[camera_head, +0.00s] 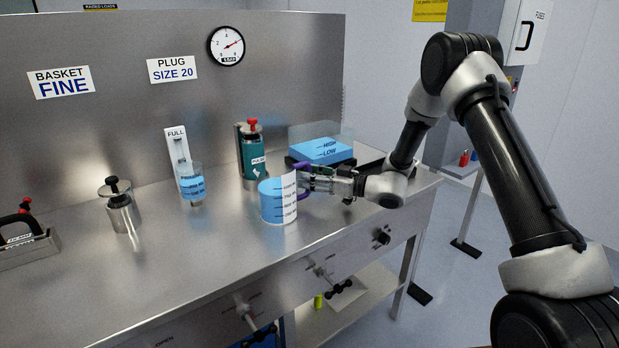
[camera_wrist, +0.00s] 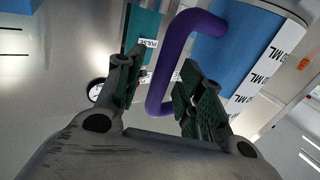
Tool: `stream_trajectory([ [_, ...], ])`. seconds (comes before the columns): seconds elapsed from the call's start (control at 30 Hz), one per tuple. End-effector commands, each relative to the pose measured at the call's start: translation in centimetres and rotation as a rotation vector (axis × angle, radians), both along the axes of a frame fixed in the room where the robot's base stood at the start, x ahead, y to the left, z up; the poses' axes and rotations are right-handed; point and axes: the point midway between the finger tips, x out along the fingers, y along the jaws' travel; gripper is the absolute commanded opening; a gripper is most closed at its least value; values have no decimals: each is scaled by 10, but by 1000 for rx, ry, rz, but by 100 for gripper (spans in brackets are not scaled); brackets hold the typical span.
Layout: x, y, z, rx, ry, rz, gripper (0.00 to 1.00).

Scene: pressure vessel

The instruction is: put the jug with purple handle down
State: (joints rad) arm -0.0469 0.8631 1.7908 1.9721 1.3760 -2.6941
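In the wrist view, my gripper's green-padded fingers (camera_wrist: 160,78) lie on either side of the handle, with gaps visible between pads and handle. The gripper looks open around the handle.
Behind the jug stand a teal canister with a red knob (camera_head: 254,155) and a clear tank of blue liquid (camera_head: 322,149). Valve handles stick out from the bench front.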

Motion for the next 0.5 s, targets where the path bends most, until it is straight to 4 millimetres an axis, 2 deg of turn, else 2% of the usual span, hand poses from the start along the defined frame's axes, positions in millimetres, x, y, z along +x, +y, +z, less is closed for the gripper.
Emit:
stream_trajectory([
  [0.07,0,-1,2,0,-1,-1,38],
  [0.17,-5,-14,2,0,1,-3,38],
  [0.5,-33,-83,2,0,0,-4,38],
])
